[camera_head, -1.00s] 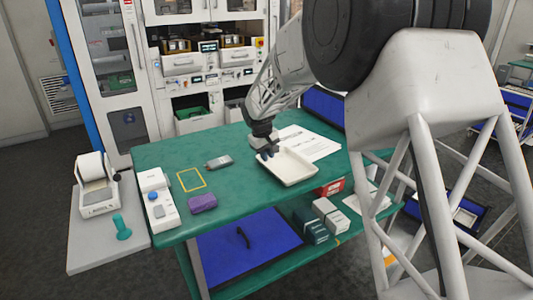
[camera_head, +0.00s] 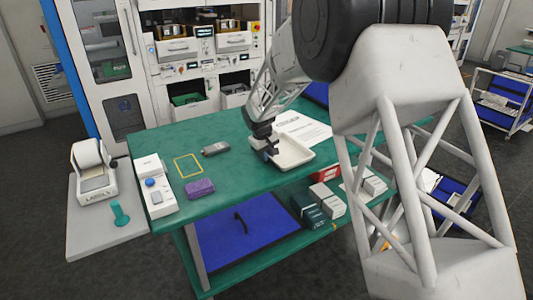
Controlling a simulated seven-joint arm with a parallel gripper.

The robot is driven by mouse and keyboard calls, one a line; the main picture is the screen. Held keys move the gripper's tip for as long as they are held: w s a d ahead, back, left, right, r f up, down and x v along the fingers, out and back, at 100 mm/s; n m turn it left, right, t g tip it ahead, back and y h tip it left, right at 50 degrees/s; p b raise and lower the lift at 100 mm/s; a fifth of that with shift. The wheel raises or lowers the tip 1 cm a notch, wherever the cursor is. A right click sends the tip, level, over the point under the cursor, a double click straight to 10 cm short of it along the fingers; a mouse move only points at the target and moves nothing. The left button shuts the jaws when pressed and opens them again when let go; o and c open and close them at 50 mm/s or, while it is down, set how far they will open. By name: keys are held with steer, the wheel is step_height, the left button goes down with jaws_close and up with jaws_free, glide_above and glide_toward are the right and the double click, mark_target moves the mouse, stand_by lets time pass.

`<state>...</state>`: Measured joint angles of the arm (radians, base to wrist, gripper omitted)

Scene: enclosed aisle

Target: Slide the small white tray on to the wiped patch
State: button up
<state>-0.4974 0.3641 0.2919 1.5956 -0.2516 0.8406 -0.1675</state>
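The small white tray (camera_head: 295,153) lies flat on the green table, right of the middle. My gripper (camera_head: 268,153) points down at the tray's left end and overlaps its rim in the picture. The fingers are small and dark; I cannot tell whether they are open, shut or touching the rim. A yellow rectangular outline (camera_head: 188,166) lies on the table to the left, well apart from the tray; no clearly wiped area shows apart from it.
A grey handheld device (camera_head: 215,148) lies between the outline and the tray. A purple sponge-like block (camera_head: 200,188) lies in front of the outline. A white device with a blue button (camera_head: 154,187) stands at the left edge.

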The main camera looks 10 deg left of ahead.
mark_target(225, 175)
jaws_close()
steer(key=shift+s+a, duration=0.15)
steer(key=shift+s+a, duration=6.15)
steer(key=shift+s, duration=0.1)
steer(key=shift+o, duration=1.6)
jaws_free()
steer(key=shift+r, duration=0.1)
